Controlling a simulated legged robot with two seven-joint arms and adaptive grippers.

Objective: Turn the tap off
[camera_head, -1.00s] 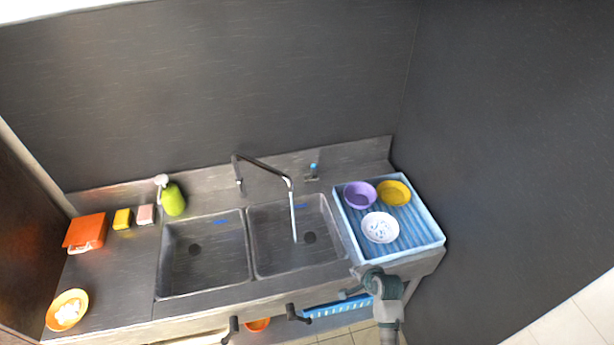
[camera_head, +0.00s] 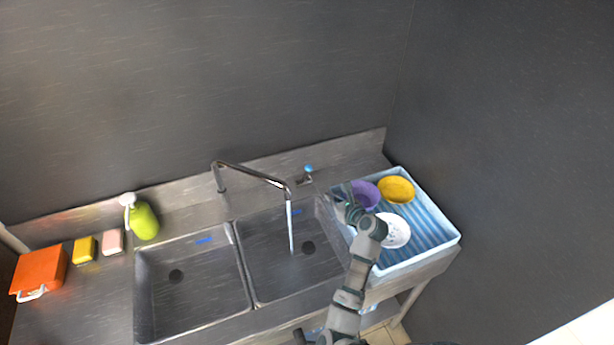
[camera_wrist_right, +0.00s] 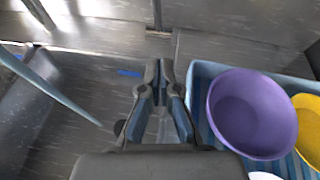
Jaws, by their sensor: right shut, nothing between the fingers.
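The tap (camera_head: 250,174) arches over the right sink basin, and a stream of water (camera_head: 290,228) runs from its spout into the basin. A small blue-topped handle (camera_head: 308,169) stands on the back ledge right of the spout. My right gripper (camera_head: 338,197) is over the right edge of the right basin, beside the drying tray, in front of and below the blue handle. In the right wrist view the gripper (camera_wrist_right: 158,66) is shut and empty, pointing toward the back ledge. The water stream (camera_wrist_right: 50,88) shows at left there. My left gripper is not in view.
A blue tray (camera_head: 440,222) at right holds a purple bowl (camera_head: 368,193), a yellow bowl (camera_head: 397,189) and a white bowl (camera_head: 398,232), close beside my right arm. A green bottle (camera_head: 144,222), two sponges and an orange box (camera_head: 40,272) stand at left.

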